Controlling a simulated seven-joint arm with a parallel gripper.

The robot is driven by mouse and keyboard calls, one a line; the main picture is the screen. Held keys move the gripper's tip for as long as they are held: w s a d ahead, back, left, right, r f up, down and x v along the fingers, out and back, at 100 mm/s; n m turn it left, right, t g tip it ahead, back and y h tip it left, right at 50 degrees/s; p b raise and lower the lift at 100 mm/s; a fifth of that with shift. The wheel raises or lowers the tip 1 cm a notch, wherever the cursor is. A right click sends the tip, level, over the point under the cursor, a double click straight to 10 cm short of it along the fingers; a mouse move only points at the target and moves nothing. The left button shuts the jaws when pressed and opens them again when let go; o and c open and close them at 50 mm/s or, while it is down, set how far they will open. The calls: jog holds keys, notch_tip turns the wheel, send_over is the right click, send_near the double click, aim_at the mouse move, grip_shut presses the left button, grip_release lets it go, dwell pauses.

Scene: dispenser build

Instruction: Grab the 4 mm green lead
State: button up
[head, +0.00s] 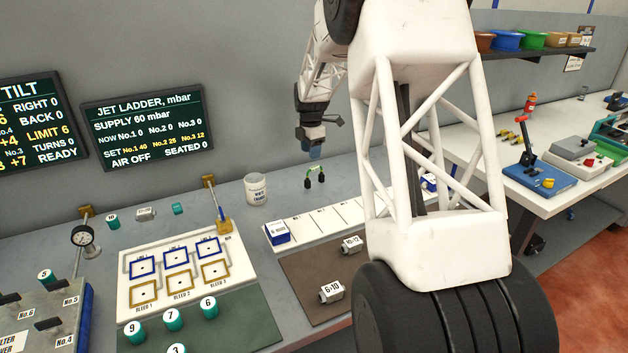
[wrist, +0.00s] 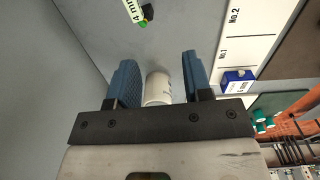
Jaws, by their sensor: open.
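The white cup (head: 256,190) stands close by; in the wrist view it (wrist: 158,88) shows in the gap between the fingers, apparently below them. A white numbered strip (head: 315,222) with a blue-and-white box (head: 277,232) lies in front. Bare bench surrounds the lead.

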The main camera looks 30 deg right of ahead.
aim_at(315, 167)
jog(key=shift+n, duration=0.9)
jog(key=w+d+f, duration=0.1)
jog(key=f, duration=0.1)
jog(key=w+d+f, duration=0.1)
jog(key=w+d, duration=0.1)
jog(key=shift+w+d+f, duration=0.1)
jog(key=shift+w+f, duration=0.05)
jog(key=shift+f, duration=0.2)
jog(key=shift+f, duration=1.3)
jog(key=shift+f, duration=0.1)
jog(key=shift+f, duration=2.5)
grip_shut()
